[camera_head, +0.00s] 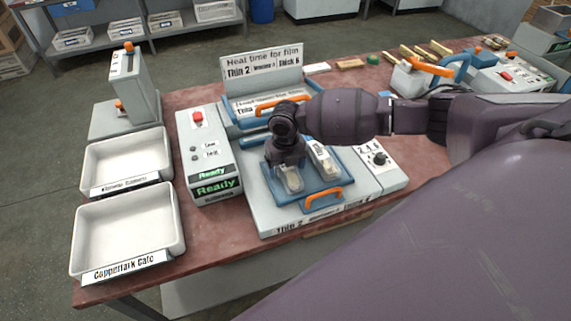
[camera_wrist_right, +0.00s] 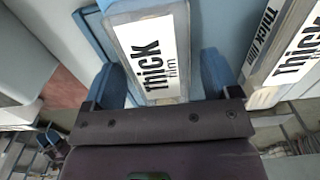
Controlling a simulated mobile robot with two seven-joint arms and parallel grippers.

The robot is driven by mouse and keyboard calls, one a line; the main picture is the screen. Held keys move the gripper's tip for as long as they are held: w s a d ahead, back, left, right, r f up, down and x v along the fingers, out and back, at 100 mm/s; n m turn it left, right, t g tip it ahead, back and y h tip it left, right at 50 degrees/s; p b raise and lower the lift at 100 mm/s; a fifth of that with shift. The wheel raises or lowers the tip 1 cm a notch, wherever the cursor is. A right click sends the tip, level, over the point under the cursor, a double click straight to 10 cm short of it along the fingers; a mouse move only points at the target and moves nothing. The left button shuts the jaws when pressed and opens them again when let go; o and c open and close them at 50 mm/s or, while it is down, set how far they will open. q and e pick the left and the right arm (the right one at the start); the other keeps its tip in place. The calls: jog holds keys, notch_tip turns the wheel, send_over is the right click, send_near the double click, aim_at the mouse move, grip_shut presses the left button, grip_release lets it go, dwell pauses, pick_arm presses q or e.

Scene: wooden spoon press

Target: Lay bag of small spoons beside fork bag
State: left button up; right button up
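My right gripper (camera_head: 289,160) points down over the blue-framed tray (camera_head: 335,187) of the press. A small clear bag with pale contents (camera_head: 291,181) lies in the tray just below it. A second bag with a white label (camera_head: 323,158) lies in the tray to its right. I cannot tell which holds forks and which small spoons. In the right wrist view, the blue fingers (camera_wrist_right: 160,80) stand apart on either side of a piece labelled "Thick film" (camera_wrist_right: 152,55), with a gap on the right side. My left gripper is not in view.
Two white bins (camera_head: 128,235) (camera_head: 127,160) stand at the left. A control box with a red button and "Ready" display (camera_head: 208,150) is beside the press. A dial box (camera_head: 378,160) is on its right.

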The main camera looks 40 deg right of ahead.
notch_tip(320, 180, up, 12)
jog(key=shift+r, duration=0.15)
dwell(0.6)
dwell(0.5)
